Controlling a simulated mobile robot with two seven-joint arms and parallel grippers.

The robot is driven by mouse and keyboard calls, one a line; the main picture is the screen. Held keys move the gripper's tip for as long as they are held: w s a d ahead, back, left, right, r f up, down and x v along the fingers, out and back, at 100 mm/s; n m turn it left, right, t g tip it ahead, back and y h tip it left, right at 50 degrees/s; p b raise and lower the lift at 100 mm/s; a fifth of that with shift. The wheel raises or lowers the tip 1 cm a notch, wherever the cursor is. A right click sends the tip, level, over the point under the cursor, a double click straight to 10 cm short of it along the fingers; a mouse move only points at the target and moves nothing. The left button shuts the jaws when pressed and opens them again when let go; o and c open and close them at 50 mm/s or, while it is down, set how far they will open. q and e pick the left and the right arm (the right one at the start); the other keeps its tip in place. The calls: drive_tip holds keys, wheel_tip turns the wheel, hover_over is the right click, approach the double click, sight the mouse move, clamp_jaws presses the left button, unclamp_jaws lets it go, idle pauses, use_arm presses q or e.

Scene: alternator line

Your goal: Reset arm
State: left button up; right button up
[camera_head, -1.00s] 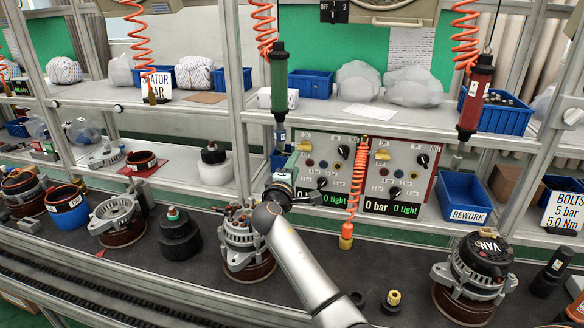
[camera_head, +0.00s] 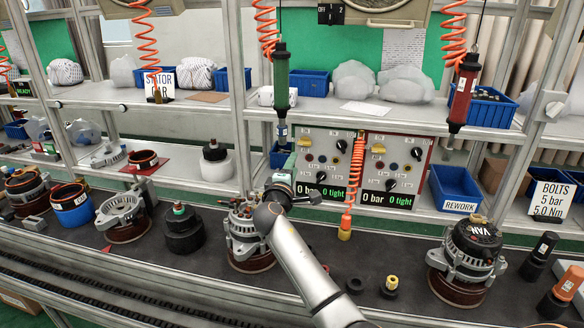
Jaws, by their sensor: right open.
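My right arm comes in from the bottom, a little right of the middle, and reaches up to the bench. Its dark right gripper (camera_head: 294,190) is open, just above and to the right of a partly built alternator (camera_head: 247,246). The arm's joint hides part of this alternator's right side. Nothing shows clearly between the jaws, and the fingers are small and dark against the test panel. My left gripper is not in view.
A finished-looking alternator (camera_head: 468,255) stands at the right. A black round part (camera_head: 183,232) and a bare housing (camera_head: 122,216) stand at the left. A green driver (camera_head: 281,78) and a red driver (camera_head: 463,92) hang above. A blue REWORK bin (camera_head: 456,187) stands right of the panels.

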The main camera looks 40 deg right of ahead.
drive_tip(key=s+a+f+m+g+y, duration=0.2)
drive_tip(key=s+a+f+y, duration=0.15)
drive_tip(key=s+f, duration=0.55)
drive_tip(key=s+a+f+m+g+y, duration=0.25)
drive_tip(key=s+a+f, duration=0.25)
drive_tip(key=s+f, duration=0.45)
drive_tip(key=s+a+f+m+g+y, duration=0.1)
drive_tip(key=s+a+f+g+y, duration=0.2)
drive_tip(key=s+a, duration=0.6)
drive_tip(key=s+a+f+m+g+y, duration=0.15)
drive_tip(key=s+a+y, duration=0.35)
drive_tip(key=s, duration=0.7)
drive_tip(key=w+a+f+t+y, duration=0.1)
drive_tip(key=w+a+f+t, duration=0.1)
drive_tip(key=f, duration=0.3)
drive_tip(key=w+a+f+t, duration=0.2)
drive_tip(key=f+t, duration=0.2)
drive_tip(key=f, duration=0.2)
drive_tip(key=shift+a+n+y, duration=0.15)
drive_tip(key=shift+n+y, duration=0.15)
drive_tip(key=shift+y, duration=0.1)
drive_tip(key=shift+f, duration=0.1)
